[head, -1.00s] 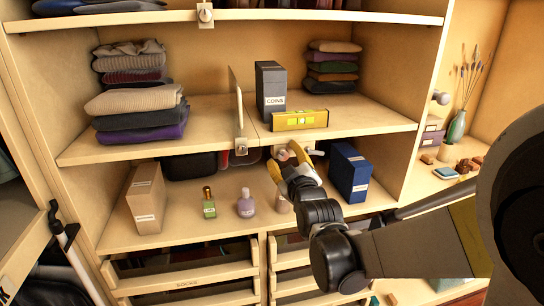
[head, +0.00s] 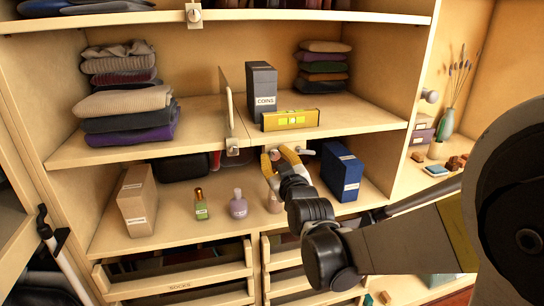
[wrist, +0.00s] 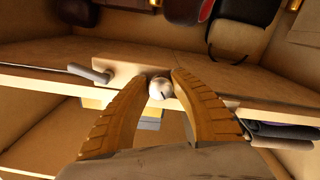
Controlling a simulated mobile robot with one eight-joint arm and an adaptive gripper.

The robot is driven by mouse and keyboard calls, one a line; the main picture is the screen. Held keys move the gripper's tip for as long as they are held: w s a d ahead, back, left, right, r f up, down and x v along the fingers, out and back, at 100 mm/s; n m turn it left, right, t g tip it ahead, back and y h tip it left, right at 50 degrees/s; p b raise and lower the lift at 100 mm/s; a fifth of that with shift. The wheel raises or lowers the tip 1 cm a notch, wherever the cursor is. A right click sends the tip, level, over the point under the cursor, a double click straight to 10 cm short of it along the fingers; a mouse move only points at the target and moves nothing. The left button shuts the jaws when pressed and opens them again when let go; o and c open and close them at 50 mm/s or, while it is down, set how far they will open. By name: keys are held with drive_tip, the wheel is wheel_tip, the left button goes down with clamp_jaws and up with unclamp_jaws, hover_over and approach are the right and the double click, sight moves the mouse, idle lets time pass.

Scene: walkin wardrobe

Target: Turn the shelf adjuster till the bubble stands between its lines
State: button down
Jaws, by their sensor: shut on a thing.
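The shelf adjuster is a small pale round knob (wrist: 160,88) at the front edge of the middle shelf. My gripper (head: 281,156) is shut on it, one yellow finger on each side; the fingers hide most of it in the head view. A yellow spirit level (head: 290,120) lies along the shelf's front, just above my gripper. Its bright green-yellow vial shows, but the bubble and its lines are too small to read. In the wrist view a grey lever (wrist: 90,74) sticks out left of the knob.
A grey box marked COINS (head: 262,88) stands behind the level. Below the shelf stand a blue box (head: 342,172), a purple bottle (head: 238,204), a green bottle (head: 201,206) and a tan box (head: 137,200). Folded clothes (head: 128,110) are at the left.

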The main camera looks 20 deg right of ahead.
drive_tip(key=shift+m, duration=0.6)
drive_tip(key=c, duration=1.1)
unclamp_jaws()
drive_tip(key=shift+w, duration=0.1)
drive_tip(key=shift+o, duration=0.2)
drive_tip(key=s, duration=1.2)
